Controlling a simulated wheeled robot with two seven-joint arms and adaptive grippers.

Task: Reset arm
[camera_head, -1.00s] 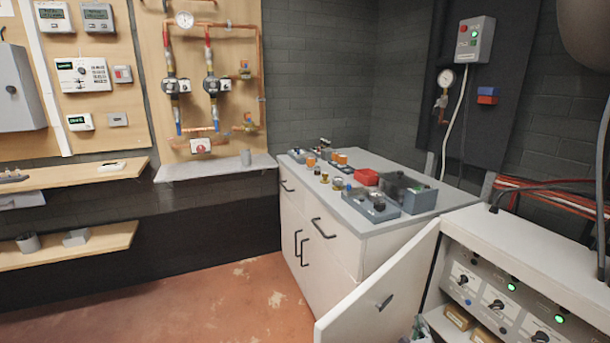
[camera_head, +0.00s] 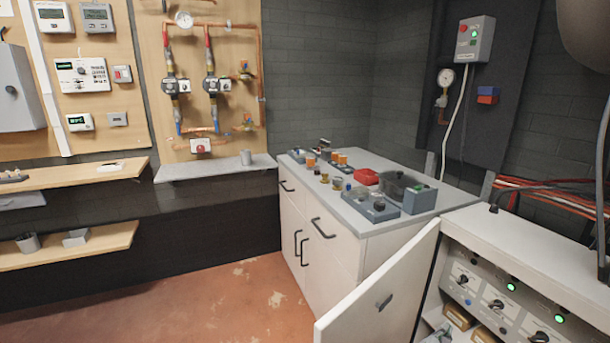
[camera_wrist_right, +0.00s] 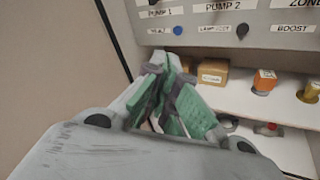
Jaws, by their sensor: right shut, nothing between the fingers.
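My right gripper (camera_wrist_right: 168,72) shows in the wrist view with its green-padded fingers closed together and nothing between them. It is in front of the open cabinet, below the label panel (camera_wrist_right: 240,18) and near the white shelf (camera_wrist_right: 262,98). In the head view only a small part of it shows at the bottom edge (camera_head: 438,335), beside the open white door (camera_head: 385,290). My left gripper is in neither view.
On the cabinet shelf are a cardboard box (camera_wrist_right: 213,73), an orange-topped part (camera_wrist_right: 264,82) and a brass-coloured part (camera_wrist_right: 309,92). The panel's knobs (camera_head: 497,305) hang close above. The grey-topped counter (camera_head: 385,228) holds several parts. The red floor (camera_head: 220,300) is clear.

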